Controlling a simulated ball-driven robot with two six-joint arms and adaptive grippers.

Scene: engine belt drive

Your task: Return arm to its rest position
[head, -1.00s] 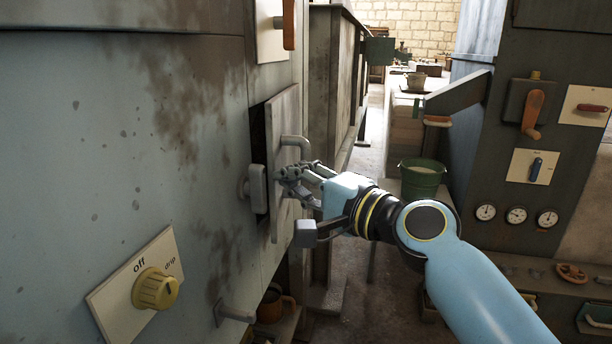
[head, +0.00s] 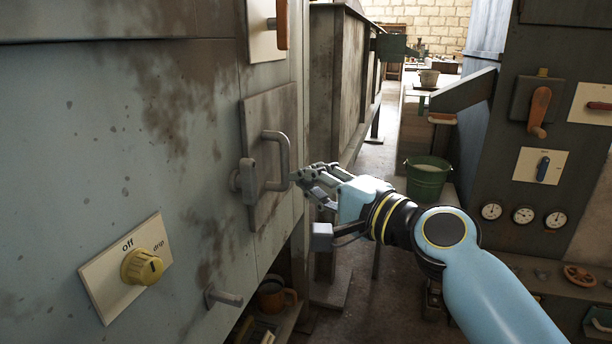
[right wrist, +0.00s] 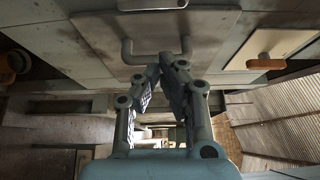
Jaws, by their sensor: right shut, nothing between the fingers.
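My right gripper (head: 303,178) is in the middle of the head view, with its arm coming in from the lower right. Its fingers are shut with nothing between them. The fingertips are just right of the grey bent handle (head: 286,152) on a square metal door (head: 262,115); a small gap seems to separate them from it. The door looks flush with the cabinet. In the right wrist view the shut gripper (right wrist: 160,62) points toward the same handle (right wrist: 126,50). My left gripper is not in view.
A latch (head: 247,182) sits at the door's left edge. A yellow knob (head: 142,266) and a short grey peg (head: 223,298) stick out of the cabinet (head: 90,150). A green bucket (head: 427,180) and gauges (head: 523,215) are to the right. Floor shows between.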

